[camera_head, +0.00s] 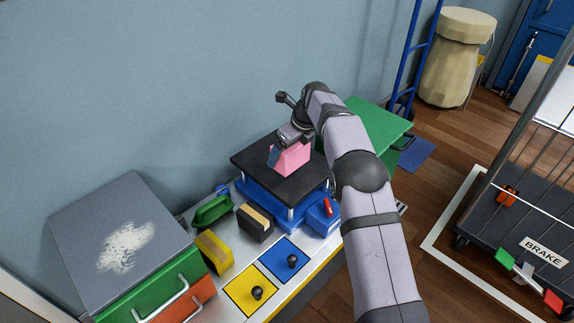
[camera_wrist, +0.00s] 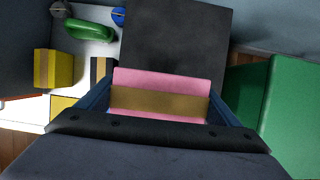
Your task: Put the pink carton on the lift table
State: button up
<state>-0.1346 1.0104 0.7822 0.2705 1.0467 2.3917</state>
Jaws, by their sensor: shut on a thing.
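The pink carton (camera_head: 291,158) is in my gripper (camera_head: 277,152), over the black top of the lift table (camera_head: 252,162). In the wrist view the carton (camera_wrist: 160,78) shows a brown band across it and sits between the two blue fingers of my gripper (camera_wrist: 160,105). The gripper is shut on it. The black top (camera_wrist: 178,40) lies below and beyond the carton. I cannot tell whether the carton's underside touches the top. The lift table has a blue base (camera_head: 262,198) with metal posts.
A yellow carton (camera_head: 214,252), a black carton (camera_head: 254,222) and a green object (camera_head: 211,210) stand left of the lift table. Blue (camera_head: 287,258) and yellow (camera_head: 251,289) panels with black knobs lie in front. A green box (camera_head: 372,130) stands behind right; a grey-topped drawer unit (camera_head: 120,235) is left.

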aim_at(297, 147)
jog(key=shift+f+b, duration=1.15)
jog(key=shift+f, duration=1.25)
jog(key=shift+f, duration=0.1)
jog(key=o, duration=1.2)
jog(key=shift+f, duration=0.1)
jog(key=shift+c, duration=0.2)
jog(key=shift+d+r, duration=0.1)
jog(key=shift+r, duration=0.35)
jog(key=p+v, duration=0.3)
jog(key=v, duration=0.8)
jog(key=shift+s+r+p, duration=0.1)
jog(key=shift+r+p, duration=0.05)
jog(key=shift+p, duration=0.15)
jog(key=shift+s+d, duration=0.1)
